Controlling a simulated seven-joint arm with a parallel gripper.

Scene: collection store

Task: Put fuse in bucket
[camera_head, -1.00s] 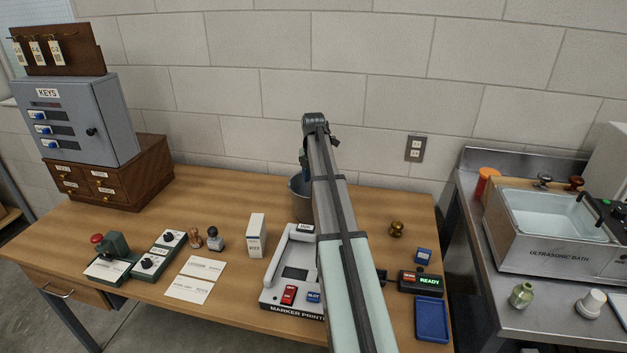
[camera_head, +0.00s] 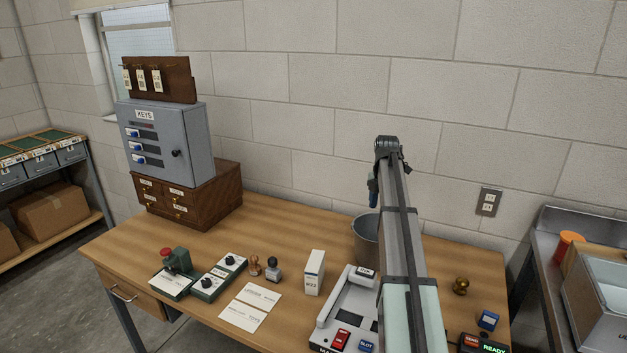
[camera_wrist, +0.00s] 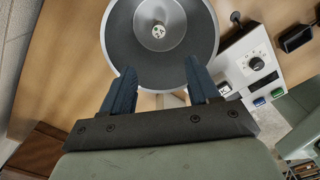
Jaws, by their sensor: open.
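A grey metal bucket (camera_head: 364,238) stands on the wooden table beside my arm, which hides its right part. In the wrist view, I look down into the bucket (camera_wrist: 125,50). A small pale round piece with dark marks (camera_wrist: 158,32) shows at its bottom; I cannot tell whether this is the fuse. No other thing that I can make out as a fuse is in view. My gripper (camera_wrist: 161,82) is open, its two blue fingers apart near the bucket's rim, with nothing held between them. In the head view, my gripper (camera_head: 373,188) is partly hidden above the bucket.
A marker printer (camera_head: 345,310) stands in front of the bucket, with a white box (camera_head: 314,272) to its left. A grey key cabinet (camera_head: 165,140) stands on wooden drawers (camera_head: 190,195) at the left. A brass knob (camera_head: 460,286) is at the right. The table's back middle is clear.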

